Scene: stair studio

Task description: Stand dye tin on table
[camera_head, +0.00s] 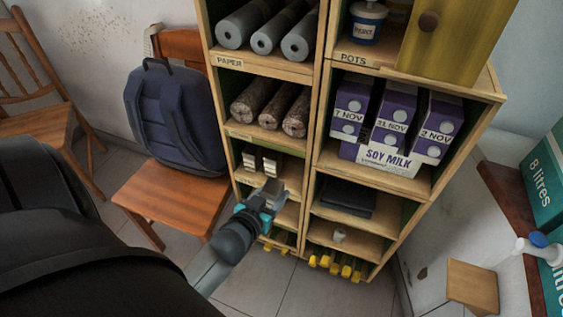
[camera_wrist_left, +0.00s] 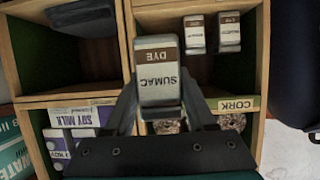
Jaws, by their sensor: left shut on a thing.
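My left gripper (camera_head: 266,200) is shut on a dye tin in front of the shelf unit's left column. In the left wrist view the held dye tin (camera_wrist_left: 158,75) is pale grey with a brown band, labelled DYE and SUMAC, between the fingers. In the head view my gripper mostly hides it. Two similar tins (camera_head: 250,158) stand in a shelf compartment just behind the gripper; they also show in the left wrist view (camera_wrist_left: 195,34). A reddish-brown wooden top (camera_head: 508,205) shows at the right edge; I cannot tell whether it is the table. My right gripper is not in view.
The shelf unit (camera_head: 318,110) holds rolls, soy milk cartons (camera_head: 394,120) and a pot (camera_head: 367,20). A chair with a blue backpack (camera_head: 175,115) stands left of it. Green boxes (camera_head: 548,180) are at the right, near a small wooden block (camera_head: 472,285). Some tiled floor is clear.

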